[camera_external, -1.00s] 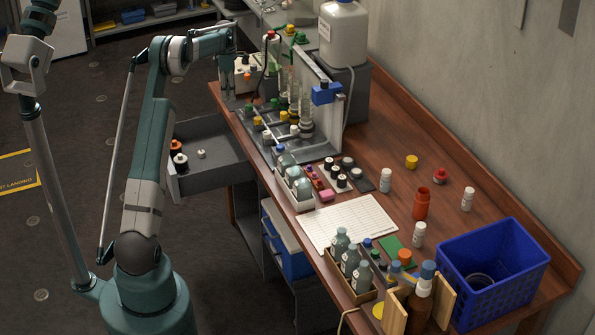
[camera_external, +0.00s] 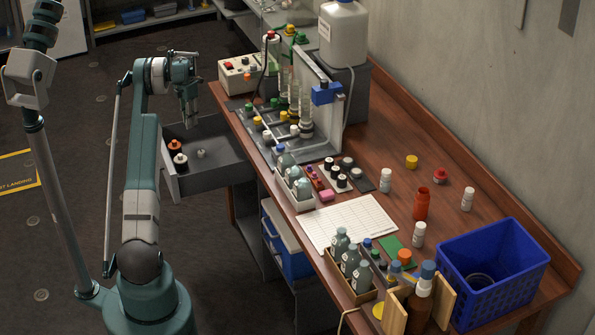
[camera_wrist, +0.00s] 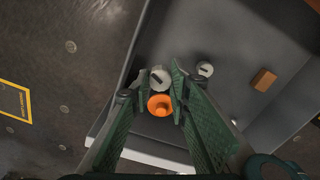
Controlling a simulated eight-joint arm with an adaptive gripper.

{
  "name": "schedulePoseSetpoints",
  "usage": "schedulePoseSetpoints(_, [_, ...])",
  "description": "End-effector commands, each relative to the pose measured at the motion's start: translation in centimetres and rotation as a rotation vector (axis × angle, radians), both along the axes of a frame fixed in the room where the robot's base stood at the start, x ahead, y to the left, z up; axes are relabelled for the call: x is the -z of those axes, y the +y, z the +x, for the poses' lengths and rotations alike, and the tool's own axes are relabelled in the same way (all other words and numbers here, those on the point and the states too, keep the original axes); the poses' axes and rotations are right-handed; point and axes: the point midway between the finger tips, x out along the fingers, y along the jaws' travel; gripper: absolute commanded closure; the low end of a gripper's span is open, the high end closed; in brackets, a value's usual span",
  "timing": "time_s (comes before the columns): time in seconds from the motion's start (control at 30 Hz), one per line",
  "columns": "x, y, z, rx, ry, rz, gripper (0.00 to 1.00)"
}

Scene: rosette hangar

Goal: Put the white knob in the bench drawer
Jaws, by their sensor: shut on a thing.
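The open bench drawer (camera_external: 215,178) sticks out to the left of the bench, and its grey floor (camera_wrist: 205,35) fills much of the wrist view. My gripper (camera_external: 190,122) hangs above the drawer, pointing down. The knob is hard to make out in the external view.
In the drawer are an orange-topped piece (camera_external: 174,146), a white-topped one (camera_external: 180,160) and a small pale one (camera_external: 201,153). The wrist view also shows a brown block (camera_wrist: 264,79). A control box (camera_external: 240,75) and glassware rack stand on the bench beside the drawer.

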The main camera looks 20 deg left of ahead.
Motion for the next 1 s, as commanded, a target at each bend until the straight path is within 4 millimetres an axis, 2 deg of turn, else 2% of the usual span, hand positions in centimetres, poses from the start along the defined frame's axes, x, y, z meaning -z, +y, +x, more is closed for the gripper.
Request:
schedulePoseSetpoints(0.33, [0.5, -0.1, 0.0, 0.002, 0.000, 0.000, 0.88])
schedulePoseSetpoints(0.73, [5.5, -0.1, 0.0, 0.003, 0.000, 0.000, 0.88])
schedulePoseSetpoints(1.0, [6.2, -0.1, 0.0, 0.003, 0.000, 0.000, 0.88])
